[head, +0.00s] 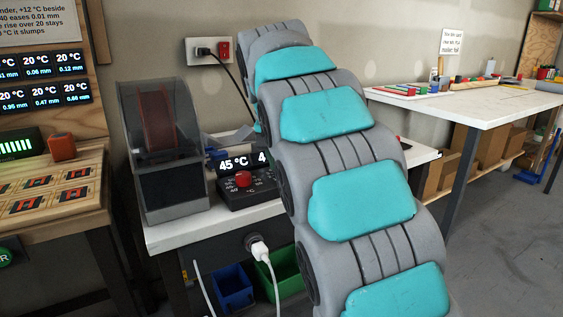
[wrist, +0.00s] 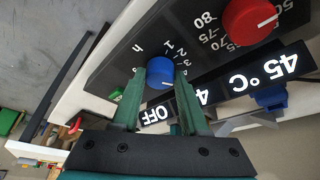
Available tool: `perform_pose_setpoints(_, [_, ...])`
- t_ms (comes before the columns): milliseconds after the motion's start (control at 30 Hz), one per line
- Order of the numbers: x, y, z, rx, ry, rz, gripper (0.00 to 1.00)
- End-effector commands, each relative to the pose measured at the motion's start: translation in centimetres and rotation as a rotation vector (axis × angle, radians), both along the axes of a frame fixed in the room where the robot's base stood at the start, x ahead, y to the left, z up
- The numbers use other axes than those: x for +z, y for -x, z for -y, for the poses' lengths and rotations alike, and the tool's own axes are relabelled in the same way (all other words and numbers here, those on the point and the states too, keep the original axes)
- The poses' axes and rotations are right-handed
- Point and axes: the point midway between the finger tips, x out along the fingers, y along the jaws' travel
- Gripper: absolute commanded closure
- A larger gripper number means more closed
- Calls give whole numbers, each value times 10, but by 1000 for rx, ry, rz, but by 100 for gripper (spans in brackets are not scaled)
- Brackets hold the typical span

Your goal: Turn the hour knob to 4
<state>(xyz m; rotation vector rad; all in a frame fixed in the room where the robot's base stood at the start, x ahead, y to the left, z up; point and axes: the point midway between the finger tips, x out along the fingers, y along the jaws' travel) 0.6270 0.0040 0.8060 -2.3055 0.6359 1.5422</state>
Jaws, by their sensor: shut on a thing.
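The blue hour knob (wrist: 160,72) sits on a dark control panel beside an "h" label and small numbers. My gripper (wrist: 161,88) has its two green fingers on either side of this knob, shut on it. The knob's pointer is hard to make out. The black display (wrist: 240,84) reads 45 °C, then a 4 partly behind a finger, then OFF. In the head view the display (head: 233,164) shows 45 °C and a 4 beside my arm. My arm hides the blue knob and my gripper there.
A red temperature knob (wrist: 250,18) is close to the blue one; it also shows in the head view (head: 243,179). A dark clear-sided box (head: 160,150) stands left of the panel on the white table (head: 185,235). A plug and cable (head: 260,250) hang below.

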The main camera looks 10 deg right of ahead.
Motion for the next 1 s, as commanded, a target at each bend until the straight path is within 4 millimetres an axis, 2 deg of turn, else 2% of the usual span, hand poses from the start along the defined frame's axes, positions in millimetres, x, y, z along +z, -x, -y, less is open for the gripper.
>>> perform_pose_setpoints(167, [1, 0, 0, 1, 0, 4, 100])
perform_pose_setpoints(200, [1, 0, 0, 2, 0, 3, 54])
perform_pose_setpoints(433, [1, 0, 0, 2, 0, 2, 28])
perform_pose_setpoints(767, [3, 0, 0, 2, 0, 2, 26])
perform_pose_setpoints(1000, [29, 9, -6, 2, 1, 6, 26])
